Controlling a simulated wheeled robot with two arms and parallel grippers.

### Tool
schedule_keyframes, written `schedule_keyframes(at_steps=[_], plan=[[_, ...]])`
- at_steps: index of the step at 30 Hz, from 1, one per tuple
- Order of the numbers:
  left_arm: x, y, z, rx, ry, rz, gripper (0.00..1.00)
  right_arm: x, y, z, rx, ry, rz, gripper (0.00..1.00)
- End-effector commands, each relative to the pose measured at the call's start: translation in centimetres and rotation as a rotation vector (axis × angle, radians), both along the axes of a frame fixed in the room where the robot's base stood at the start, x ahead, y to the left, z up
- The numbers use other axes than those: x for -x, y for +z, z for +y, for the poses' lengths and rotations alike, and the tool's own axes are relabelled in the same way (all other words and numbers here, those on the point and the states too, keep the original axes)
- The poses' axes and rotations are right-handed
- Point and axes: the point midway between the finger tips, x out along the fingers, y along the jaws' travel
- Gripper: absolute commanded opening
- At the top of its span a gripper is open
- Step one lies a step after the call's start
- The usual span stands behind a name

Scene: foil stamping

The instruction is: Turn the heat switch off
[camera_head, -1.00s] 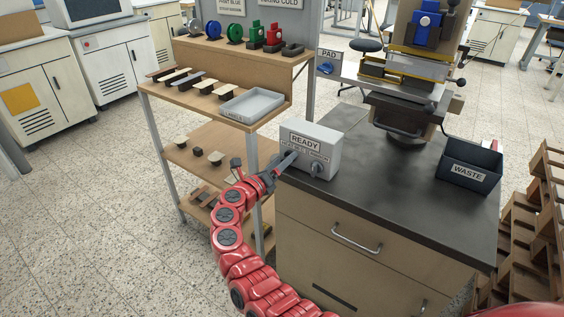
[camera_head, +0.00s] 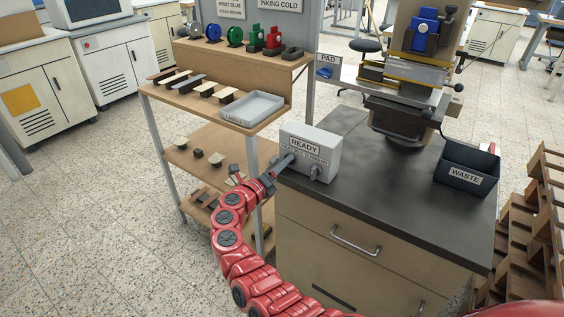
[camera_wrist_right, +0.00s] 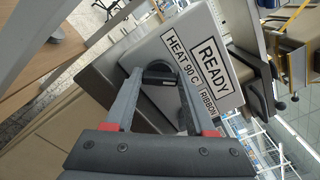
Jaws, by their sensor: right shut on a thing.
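The grey control box (camera_head: 309,150) stands on the dark bench top at its left edge, with READY, heat and ribbon labels on its front. My right gripper (camera_head: 288,160) is at the left part of that front. In the right wrist view, its two fingers (camera_wrist_right: 158,78) are closed around the dark heat switch (camera_wrist_right: 158,70) by the HEAT 90 C label (camera_wrist_right: 182,60). The fingers partly hide the switch, and its setting cannot be read. The ribbon knob (camera_head: 316,172) is to the right of the gripper. My left gripper is not in view.
A wooden shelf rack (camera_head: 180,92) with a grey tray (camera_head: 252,108) stands close on the left. The stamping press (camera_head: 408,105) is behind the box, and the WASTE bin (camera_head: 467,168) is at the right. The bench front middle is clear.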

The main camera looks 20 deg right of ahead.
Motion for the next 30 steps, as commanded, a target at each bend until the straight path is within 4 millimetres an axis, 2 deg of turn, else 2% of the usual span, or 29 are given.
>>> schedule_keyframes(at_steps=[1,12,21,30], plan=[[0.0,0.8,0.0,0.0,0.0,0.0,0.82,0.0,0.3,0.0,0.025,0.001,0.034,0.0],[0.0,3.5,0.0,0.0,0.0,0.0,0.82,-0.2,0.3,0.1,0.23,0.003,0.294,0.0],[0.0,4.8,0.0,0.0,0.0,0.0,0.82,-0.1,0.1,0.1,0.355,0.002,0.454,0.0],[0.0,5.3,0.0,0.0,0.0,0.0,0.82,-0.1,-0.2,0.2,0.416,0.004,0.533,0.0]])
